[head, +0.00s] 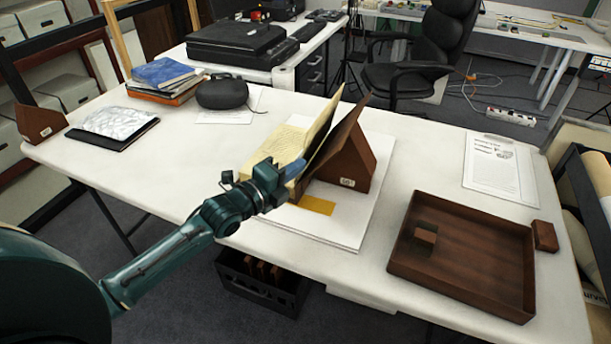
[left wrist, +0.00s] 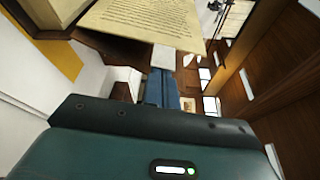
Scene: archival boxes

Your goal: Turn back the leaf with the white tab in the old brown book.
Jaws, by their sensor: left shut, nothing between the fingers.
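The old brown book stands open on a brown wooden support (head: 352,160), with a cream printed page (head: 283,147) on its left. A cream leaf (head: 326,128) stands up steeply at the middle, beside a raised brown board (head: 343,130). My left gripper (head: 293,170) is at the near edge of the book, by the foot of the raised leaf, shut and empty. In the left wrist view its blue fingers (left wrist: 162,88) point toward the book under a printed page (left wrist: 145,20). Small white patches show right of the fingers; I cannot tell whether one is the white tab. My right gripper is out of view.
The support stands on a white board (head: 345,232) with a yellow piece (head: 317,205). A brown wooden tray (head: 465,255) and a clipboard (head: 495,165) are to the right. A dark speaker (head: 222,92) and stacked books (head: 163,78) are at the back left.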

